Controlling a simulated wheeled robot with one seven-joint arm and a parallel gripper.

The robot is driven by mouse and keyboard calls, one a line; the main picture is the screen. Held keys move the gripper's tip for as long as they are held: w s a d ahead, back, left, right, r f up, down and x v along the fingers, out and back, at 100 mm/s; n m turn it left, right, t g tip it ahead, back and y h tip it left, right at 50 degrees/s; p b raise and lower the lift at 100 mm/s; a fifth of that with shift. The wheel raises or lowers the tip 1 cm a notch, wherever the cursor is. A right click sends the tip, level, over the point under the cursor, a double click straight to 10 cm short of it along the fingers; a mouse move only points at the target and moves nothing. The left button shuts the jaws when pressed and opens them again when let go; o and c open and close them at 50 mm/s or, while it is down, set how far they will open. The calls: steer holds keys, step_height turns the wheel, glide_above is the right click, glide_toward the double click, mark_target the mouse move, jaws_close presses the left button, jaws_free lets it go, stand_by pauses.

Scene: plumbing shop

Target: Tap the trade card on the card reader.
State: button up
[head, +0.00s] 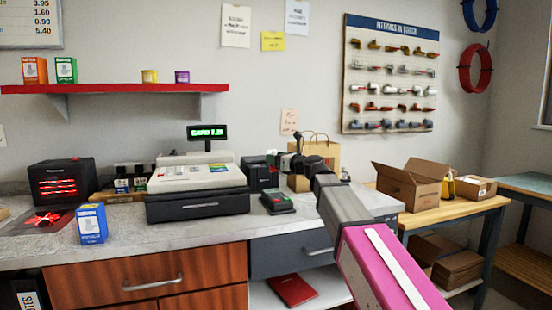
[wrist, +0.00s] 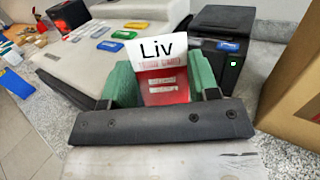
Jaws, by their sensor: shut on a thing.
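My gripper (wrist: 165,88) is shut on a card (wrist: 165,85) with a red lower part and a white upper part reading "Liv"; I take it as the trade card. Green finger pads press on its two sides. In the head view my gripper (head: 279,160) is above the counter, right of the cash register, and the card is too small there to make out clearly.
The cash register (head: 197,181) has a lit display (head: 207,132) reading "CARD" and an amount. A dark box-shaped device (wrist: 222,45) stands beside it. A paper bag (head: 322,152) is behind my wrist. A blue box (head: 92,224) stands at left; the front counter between is clear.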

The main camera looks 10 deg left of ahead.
glide_above(273, 192)
steer(key=f, duration=0.4)
steer(key=shift+w+f, duration=0.25)
steer(key=shift+f, duration=1.75)
steer(key=shift+f, duration=0.65)
steer(key=shift+r, duration=0.1)
steer(key=shift+r, duration=0.9)
